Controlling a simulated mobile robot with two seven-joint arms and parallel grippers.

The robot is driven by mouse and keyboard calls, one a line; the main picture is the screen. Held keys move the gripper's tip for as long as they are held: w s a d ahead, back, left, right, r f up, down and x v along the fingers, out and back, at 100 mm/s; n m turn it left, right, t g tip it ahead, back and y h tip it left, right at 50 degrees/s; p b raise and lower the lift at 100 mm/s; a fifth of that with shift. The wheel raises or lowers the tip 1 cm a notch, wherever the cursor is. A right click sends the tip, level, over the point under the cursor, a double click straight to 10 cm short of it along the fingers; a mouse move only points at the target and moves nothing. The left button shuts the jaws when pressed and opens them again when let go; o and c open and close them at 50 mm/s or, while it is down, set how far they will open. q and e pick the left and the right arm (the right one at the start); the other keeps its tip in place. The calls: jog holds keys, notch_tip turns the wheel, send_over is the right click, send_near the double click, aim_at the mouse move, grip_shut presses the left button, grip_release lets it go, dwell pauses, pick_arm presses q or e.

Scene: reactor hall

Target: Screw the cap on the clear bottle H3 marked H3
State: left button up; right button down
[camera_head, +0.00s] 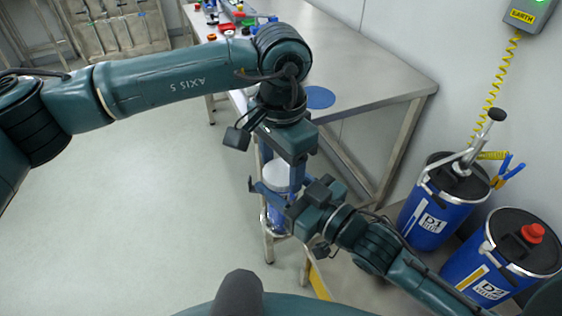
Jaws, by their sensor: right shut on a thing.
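A pale, whitish bottle top (279,174) shows between my two grippers, with blue lower down on the same upright body. I take it to be the bottle H3, but its marking is hidden. My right gripper (272,197) reaches in from the lower right and is shut on the bottle's side. My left gripper (281,177) points down from above, with its fingers at the bottle's top. Whether its fingers hold anything is hidden. I cannot make out a separate cap.
A steel table (365,75) stands behind, with small coloured parts at its far left and a blue disc (319,97) near its front. Blue drums D1 (425,222) and D2 (480,275) stand at the right. The floor at left is clear.

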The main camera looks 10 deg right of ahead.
pick_arm(q)
jog(key=o, duration=0.4)
jog(key=shift+r, duration=0.15)
jog(key=shift+r, duration=2.15)
jog(key=shift+c, duration=0.3)
